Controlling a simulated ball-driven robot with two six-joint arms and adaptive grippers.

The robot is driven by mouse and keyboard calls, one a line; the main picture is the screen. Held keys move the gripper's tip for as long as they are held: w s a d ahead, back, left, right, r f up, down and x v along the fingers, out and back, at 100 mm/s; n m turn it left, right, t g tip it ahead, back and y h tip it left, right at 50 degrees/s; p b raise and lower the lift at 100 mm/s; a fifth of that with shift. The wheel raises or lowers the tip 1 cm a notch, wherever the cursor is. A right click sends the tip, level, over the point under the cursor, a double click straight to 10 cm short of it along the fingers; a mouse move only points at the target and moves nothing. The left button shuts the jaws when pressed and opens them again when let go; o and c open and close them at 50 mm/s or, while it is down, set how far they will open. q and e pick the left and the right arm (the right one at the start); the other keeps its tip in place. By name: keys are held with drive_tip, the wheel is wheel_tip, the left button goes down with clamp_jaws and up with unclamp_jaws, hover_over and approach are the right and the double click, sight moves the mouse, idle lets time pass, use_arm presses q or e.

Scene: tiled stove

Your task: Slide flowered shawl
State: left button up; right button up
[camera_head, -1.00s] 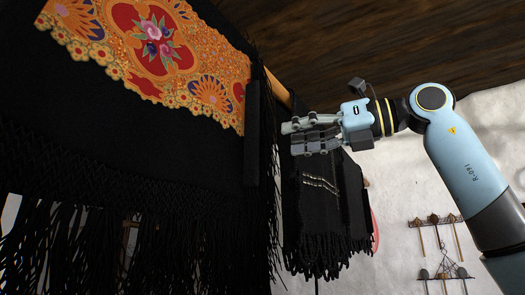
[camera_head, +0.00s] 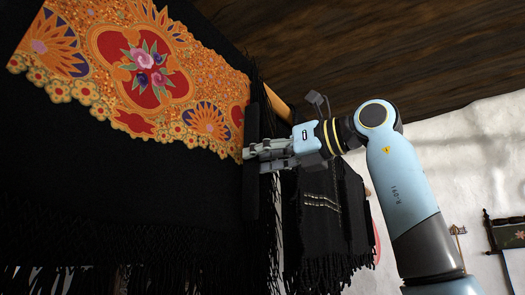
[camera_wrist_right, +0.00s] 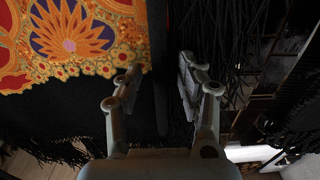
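The flowered shawl (camera_head: 150,62), black with an orange and red flowered panel and a long black fringe, hangs across the left of the head view. Its flowered panel (camera_wrist_right: 65,40) also shows at upper left in the right wrist view. A dark upright strip (camera_head: 251,192) runs along its right edge. My right gripper (camera_head: 254,153) is at this edge, fingers pointing left, its tips at the strip. In the right wrist view its fingers (camera_wrist_right: 160,76) are apart, with the dark strip (camera_wrist_right: 160,110) between them. Contact cannot be told. My left gripper is not in view.
A second black fringed cloth (camera_head: 325,225) hangs just right of the shawl, behind my right gripper. The dark wooden ceiling (camera_head: 330,45) is overhead. A pale wall (camera_head: 470,150) with hanging things is at right.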

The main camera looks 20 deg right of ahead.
clamp_jaws()
idle(0.4)
drive_tip(key=shift+w+d, duration=0.35)
drive_tip(key=shift+d, duration=0.15)
unclamp_jaws()
